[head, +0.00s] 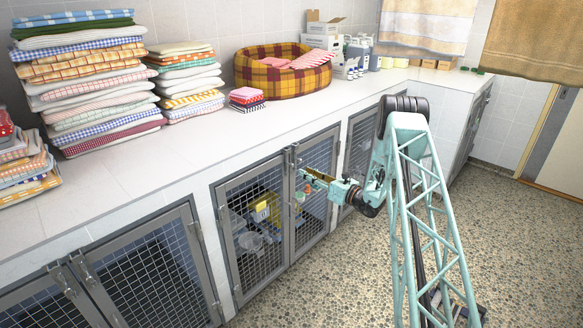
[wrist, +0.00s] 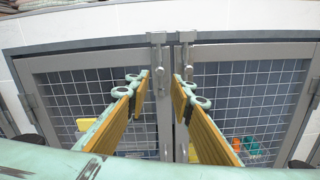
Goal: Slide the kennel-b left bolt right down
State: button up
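The kennel in front of my gripper has two mesh doors, a left door (wrist: 95,100) and a right door (wrist: 245,100), meeting at a middle post. No label shows which kennel is kennel-b. A metal left bolt (wrist: 157,62) and a right bolt (wrist: 187,62) hang side by side at the top inner corners. In the head view the doors' bolts (head: 291,158) look small. My gripper (wrist: 162,88) is open and empty, its yellow-padded fingers pointing at the doors just below the bolts. The left finger is close to the left bolt; contact cannot be told. It also shows in the head view (head: 308,178).
A white counter (head: 190,150) runs above the kennels with towel stacks (head: 85,80) and a plaid pet bed (head: 282,72). Another kennel (head: 150,275) stands at the left. Inside the facing kennel are yellow and grey items (head: 258,215). The pebbled floor (head: 345,265) is clear.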

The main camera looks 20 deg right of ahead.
aim_at(291, 165)
jog(key=shift+b+x, duration=0.6)
jog(key=shift+x, duration=4.6)
jog(key=shift+r, duration=0.1)
jog(key=shift+c, duration=0.7)
grip_shut()
